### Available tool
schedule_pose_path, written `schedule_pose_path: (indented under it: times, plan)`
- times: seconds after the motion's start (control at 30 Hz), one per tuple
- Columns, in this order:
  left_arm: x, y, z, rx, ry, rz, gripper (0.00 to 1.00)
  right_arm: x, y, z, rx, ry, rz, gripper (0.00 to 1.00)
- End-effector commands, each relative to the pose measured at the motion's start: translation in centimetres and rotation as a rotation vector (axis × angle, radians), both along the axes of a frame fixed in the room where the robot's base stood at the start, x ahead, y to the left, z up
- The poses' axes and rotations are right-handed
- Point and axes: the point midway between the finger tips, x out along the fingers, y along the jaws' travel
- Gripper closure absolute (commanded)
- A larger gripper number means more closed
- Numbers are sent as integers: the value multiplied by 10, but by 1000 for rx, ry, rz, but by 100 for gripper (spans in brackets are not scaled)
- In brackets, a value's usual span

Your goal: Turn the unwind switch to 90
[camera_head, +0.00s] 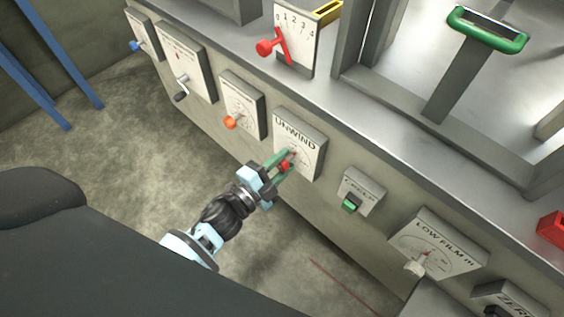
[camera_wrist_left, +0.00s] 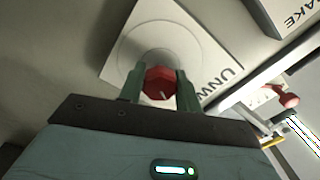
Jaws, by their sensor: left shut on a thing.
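The unwind switch is a red knob (camera_head: 285,166) on a white square panel marked UNWIND (camera_head: 309,146), on the front of the grey machine. My left gripper (camera_head: 283,163) reaches it from the left, with its green fingers on either side of the knob. In the left wrist view the red knob (camera_wrist_left: 160,84) sits between the two green fingers (camera_wrist_left: 160,90), which are shut on it. The panel's dial (camera_wrist_left: 190,50) shows behind the knob. The fingers hide part of the scale, and I cannot read the knob's angle. My right gripper is not in view.
To the left of the panel is one with an orange knob (camera_head: 231,122); to the right are a green switch (camera_head: 350,205) and the LOW FILM panel (camera_head: 440,243). A red lever (camera_head: 268,47) stands above. Open floor (camera_head: 120,150) lies before the machine.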

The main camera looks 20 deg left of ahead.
Motion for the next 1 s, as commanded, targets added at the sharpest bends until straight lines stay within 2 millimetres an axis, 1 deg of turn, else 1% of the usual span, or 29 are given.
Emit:
schedule_pose_path:
  times: [0.37,0.7,1.0]
  plan:
    - [0,0,-1,336,-123,-1,89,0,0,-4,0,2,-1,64]
    - [0,0,-1,638,-231,-1,89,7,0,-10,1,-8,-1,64]
    - [0,0,-1,863,-313,-1,89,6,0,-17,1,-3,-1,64]
